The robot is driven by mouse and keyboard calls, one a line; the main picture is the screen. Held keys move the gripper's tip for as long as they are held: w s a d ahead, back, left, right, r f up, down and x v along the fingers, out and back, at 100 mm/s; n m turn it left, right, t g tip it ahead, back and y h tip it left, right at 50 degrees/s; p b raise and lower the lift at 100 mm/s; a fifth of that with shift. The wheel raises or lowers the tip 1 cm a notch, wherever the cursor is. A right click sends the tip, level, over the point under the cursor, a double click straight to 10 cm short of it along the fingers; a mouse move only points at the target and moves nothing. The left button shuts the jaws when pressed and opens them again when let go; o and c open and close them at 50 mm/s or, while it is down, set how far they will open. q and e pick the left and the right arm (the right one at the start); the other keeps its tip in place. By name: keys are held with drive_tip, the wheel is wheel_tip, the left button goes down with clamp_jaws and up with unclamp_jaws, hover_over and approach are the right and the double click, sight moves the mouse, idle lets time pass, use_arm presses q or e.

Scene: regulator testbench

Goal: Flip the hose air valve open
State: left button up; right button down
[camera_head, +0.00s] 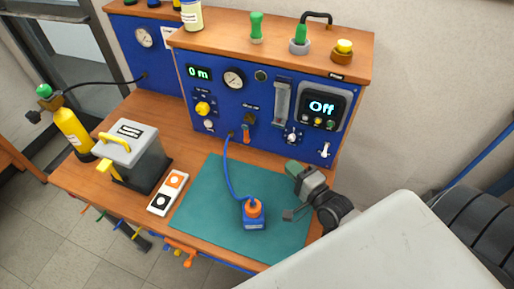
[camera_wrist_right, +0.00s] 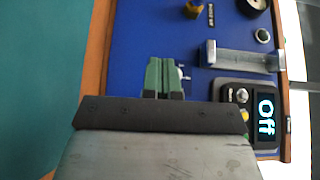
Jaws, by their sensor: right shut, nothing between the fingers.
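The blue test bench panel (camera_head: 262,105) stands at the back of the table. What looks like the hose air valve, a brass fitting with an orange lever (camera_head: 247,134) hanging down, is on its lower middle under a small label. The brass fitting (camera_wrist_right: 192,9) also shows at the top edge of the right wrist view; its lever is out of view there. My right gripper (camera_head: 291,167) is shut and empty, right of the valve and apart from it, before the lower right panel. Its green fingertips (camera_wrist_right: 164,78) partly cover a silver control. My left gripper is not in view.
A blue hose (camera_head: 229,165) runs from the panel to a blue block with an orange top (camera_head: 254,213) on the green mat (camera_head: 205,195). A flowmeter (camera_head: 282,103) and a display reading Off (camera_head: 321,106) are right of the valve. A grey box (camera_head: 130,155) stands left.

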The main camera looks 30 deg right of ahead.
drive_tip(key=shift+w, duration=0.1)
drive_tip(key=shift+w, duration=0.2)
drive_tip(key=p, duration=0.2)
approach(246, 134)
drive_tip(key=w+d+f, duration=0.2)
drive_tip(key=w, duration=0.1)
drive_tip(key=w+d+f, duration=0.1)
drive_tip(key=d, duration=0.1)
drive_tip(key=shift+w+d, duration=0.1)
drive_tip(key=shift+w, duration=0.3)
drive_tip(key=w+a, duration=0.1)
drive_tip(key=w+a+p, duration=0.1)
drive_tip(key=shift+w+a+f, duration=0.1)
drive_tip(key=shift+a, duration=0.2)
drive_tip(key=shift+w+a+f, duration=0.1)
drive_tip(key=shift+w+a, duration=0.15)
drive_tip(key=shift+a, duration=0.15)
